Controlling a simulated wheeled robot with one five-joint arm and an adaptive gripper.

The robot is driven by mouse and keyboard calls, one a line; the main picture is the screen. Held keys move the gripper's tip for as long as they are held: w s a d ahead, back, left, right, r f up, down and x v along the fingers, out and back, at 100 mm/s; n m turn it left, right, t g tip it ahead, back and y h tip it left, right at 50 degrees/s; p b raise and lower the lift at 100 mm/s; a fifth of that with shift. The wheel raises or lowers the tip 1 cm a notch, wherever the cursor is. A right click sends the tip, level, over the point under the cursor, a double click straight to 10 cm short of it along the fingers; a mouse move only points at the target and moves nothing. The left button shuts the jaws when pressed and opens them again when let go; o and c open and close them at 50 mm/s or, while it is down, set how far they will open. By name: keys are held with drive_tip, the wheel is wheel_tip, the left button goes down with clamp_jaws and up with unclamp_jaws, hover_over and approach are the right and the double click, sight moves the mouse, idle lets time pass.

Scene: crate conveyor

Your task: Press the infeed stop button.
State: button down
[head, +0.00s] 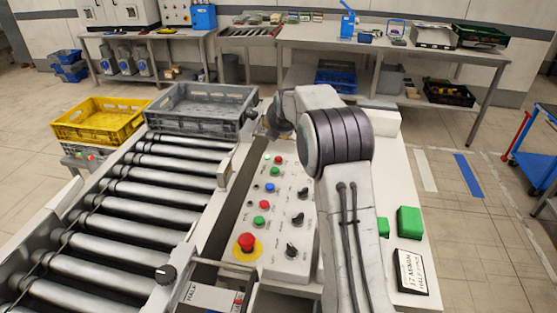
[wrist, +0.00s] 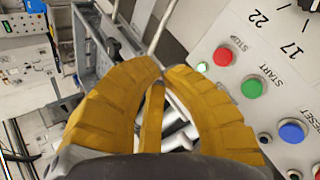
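In the wrist view, a red button (wrist: 223,57) marked STOP sits on the pale control panel (wrist: 212,38), with a green START button (wrist: 252,88) and a blue RESET button (wrist: 292,131) beside it. My gripper (wrist: 162,72) has its yellow fingers drawn together, with nothing seen between them. It is left of the red button and apart from it. In the head view, an upper red button (head: 278,160) is on the panel (head: 290,222), and a second red button (head: 264,204) is lower. My arm hides most of the gripper there. I cannot read an infeed label.
A red mushroom button (head: 246,242) on a yellow base and several black knobs share the panel. The roller conveyor (head: 130,205) runs along its left, carrying a grey crate (head: 200,124). A yellow crate (head: 98,139) stands behind left. Open floor lies right.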

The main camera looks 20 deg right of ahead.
sight(278, 157)
wheel_tip(278, 157, down, 6)
drive_tip(key=b, duration=0.3)
drive_tip(key=shift+b, duration=0.4)
drive_tip(key=shift+f+b, duration=0.65)
drive_tip(key=shift+b, duration=0.05)
drive_tip(key=shift+f, duration=0.1)
idle(0.6)
drive_tip(key=shift+f+b, duration=0.3)
drive_tip(key=shift+b, duration=0.15)
drive_tip(key=shift+f+b, duration=0.45)
drive_tip(key=shift+f, duration=0.1)
idle(1.0)
drive_tip(key=shift+r, duration=0.15)
drive_tip(key=shift+r+p, duration=0.6)
drive_tip(key=shift+r, duration=0.2)
drive_tip(key=shift+r+p, duration=1.85)
drive_tip(key=shift+r, duration=0.7)
